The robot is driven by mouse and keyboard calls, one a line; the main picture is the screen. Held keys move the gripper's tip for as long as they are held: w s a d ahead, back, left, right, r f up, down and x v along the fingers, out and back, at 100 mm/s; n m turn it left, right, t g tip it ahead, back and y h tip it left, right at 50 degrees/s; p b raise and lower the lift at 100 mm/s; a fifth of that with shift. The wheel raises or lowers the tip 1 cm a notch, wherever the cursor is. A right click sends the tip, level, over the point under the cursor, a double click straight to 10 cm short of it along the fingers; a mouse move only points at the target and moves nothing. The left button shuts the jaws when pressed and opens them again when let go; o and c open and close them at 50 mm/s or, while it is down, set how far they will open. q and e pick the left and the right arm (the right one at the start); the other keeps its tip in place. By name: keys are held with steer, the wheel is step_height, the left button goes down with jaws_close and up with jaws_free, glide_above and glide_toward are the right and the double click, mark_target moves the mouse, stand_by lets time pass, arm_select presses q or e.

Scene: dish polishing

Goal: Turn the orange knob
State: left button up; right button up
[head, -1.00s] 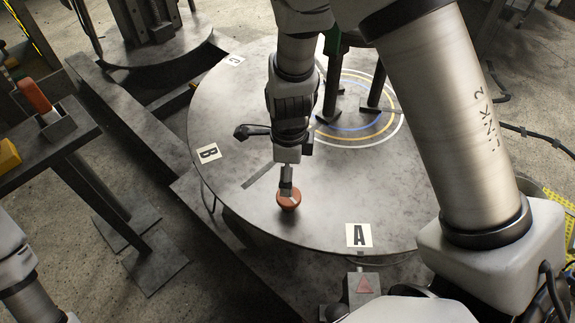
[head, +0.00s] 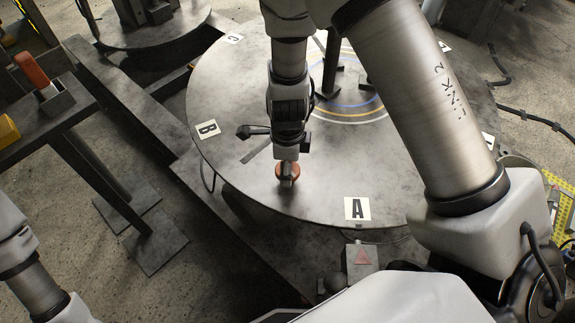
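The orange knob (head: 279,171) sits on the round grey turntable (head: 235,85), between the B and A labels. My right gripper (head: 288,178) points down at the knob, and a narrow grey finger covers its middle. Orange shows on both sides of that finger. The fingers are seen edge-on, so I cannot tell whether they are open or closed around the knob. Part of my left arm shows at the lower left edge, with its gripper out of view.
White labels B (head: 207,129) and A (head: 357,208) lie near the turntable's rim. A dark stand (head: 331,70) rises behind my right gripper. A bench with an orange-handled tool (head: 32,70) stands at the left. A small box with a red triangle (head: 361,259) is in front.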

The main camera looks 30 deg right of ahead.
steer(key=shift+s+n, duration=0.1)
steer(key=shift+n, duration=0.2)
steer(key=shift+f+n, duration=0.1)
steer(key=shift+n, duration=1.1)
steer(key=n, duration=0.2)
steer(key=shift+n, duration=0.3)
steer(key=n+b, duration=0.1)
steer(key=n, duration=0.4)
steer(key=shift+n, duration=0.3)
steer(key=n+b, duration=0.2)
steer(key=n, duration=0.4)
steer(key=shift+f, duration=0.1)
steer(key=n+b, duration=0.1)
steer(key=n, duration=0.5)
steer(key=shift+b, duration=0.3)
